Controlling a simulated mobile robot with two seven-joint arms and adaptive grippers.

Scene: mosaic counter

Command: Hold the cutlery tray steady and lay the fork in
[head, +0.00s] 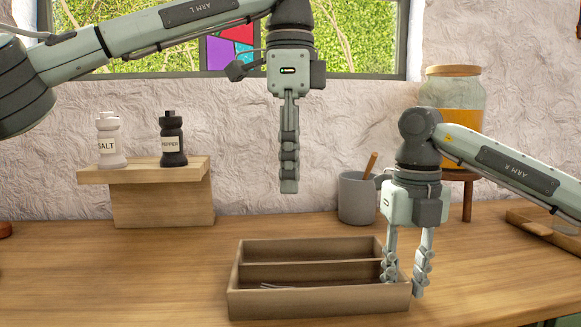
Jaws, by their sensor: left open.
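The wooden cutlery tray (318,302) sits on the counter with two long compartments. A thin, pale metal piece, seemingly the fork (277,286), lies in its front compartment at the left, mostly hidden by the front wall. My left gripper (289,188) hangs above and behind the tray, pointing down, open and seen edge-on. Nothing shows in it. My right gripper (404,285) points down at the tray's right end with its fingers apart. One finger is inside the tray and the other outside the end wall. Contact with the wall is hard to make out.
A grey mug (357,200) with a wooden stick stands behind the tray. Salt (109,142) and pepper (173,139) shakers stand on a wooden shelf (164,200) at left. A jar (454,90) is at back right.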

